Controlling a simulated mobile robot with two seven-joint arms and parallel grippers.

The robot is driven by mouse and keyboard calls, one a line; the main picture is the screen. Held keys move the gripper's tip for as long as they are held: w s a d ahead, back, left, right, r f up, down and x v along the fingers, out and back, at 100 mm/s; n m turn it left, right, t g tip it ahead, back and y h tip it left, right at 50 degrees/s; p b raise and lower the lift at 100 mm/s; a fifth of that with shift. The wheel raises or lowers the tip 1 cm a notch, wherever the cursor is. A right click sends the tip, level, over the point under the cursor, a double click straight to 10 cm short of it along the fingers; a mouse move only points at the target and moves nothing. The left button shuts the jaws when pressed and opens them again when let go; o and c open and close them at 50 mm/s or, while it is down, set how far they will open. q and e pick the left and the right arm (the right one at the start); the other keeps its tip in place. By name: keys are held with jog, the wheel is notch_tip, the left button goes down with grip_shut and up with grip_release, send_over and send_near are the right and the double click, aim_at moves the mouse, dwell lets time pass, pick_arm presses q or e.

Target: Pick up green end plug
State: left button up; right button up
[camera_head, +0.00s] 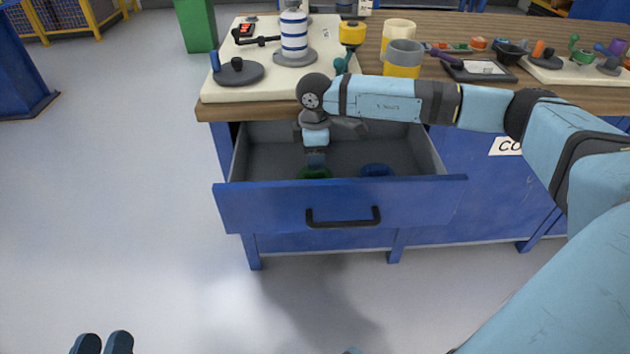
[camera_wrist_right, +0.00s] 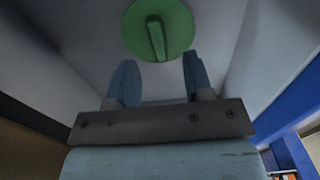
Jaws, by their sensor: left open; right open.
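The green end plug (camera_wrist_right: 160,32) lies on the floor of the open drawer. It is a round green disc with a raised bar-shaped grip across it. In the head view the plug (camera_head: 314,173) is partly hidden behind the drawer front and my right gripper (camera_head: 316,160). My right gripper reaches down into the drawer above the plug. In the right wrist view its two blue fingers (camera_wrist_right: 157,78) are apart, with nothing between them, and the plug's grip shows just beyond the fingertips. My left gripper (camera_head: 103,342) is at the bottom left edge, over the floor, empty.
A blue end plug (camera_head: 377,170) lies to the right in the same drawer. The blue drawer front (camera_head: 270,206) and side walls surround my right gripper. Above, the wooden worktop (camera_head: 376,66) carries a striped roller (camera_head: 294,35), cups (camera_head: 402,60) and trays.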

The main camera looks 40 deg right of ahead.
aim_at(315, 177)
notch_tip(315, 177, down, 4)
jog(key=shift+w+d+f+b, duration=0.1)
jog(key=shift+f+b, duration=0.1)
jog(key=shift+b, duration=0.65)
pick_arm(q)
notch_tip(315, 177, down, 3)
jog(key=shift+d+f+g, duration=0.15)
jog(key=shift+f+g, duration=0.05)
jog(key=shift+g, duration=0.5)
pick_arm(e)
grip_shut()
jog(key=shift+r, duration=0.15)
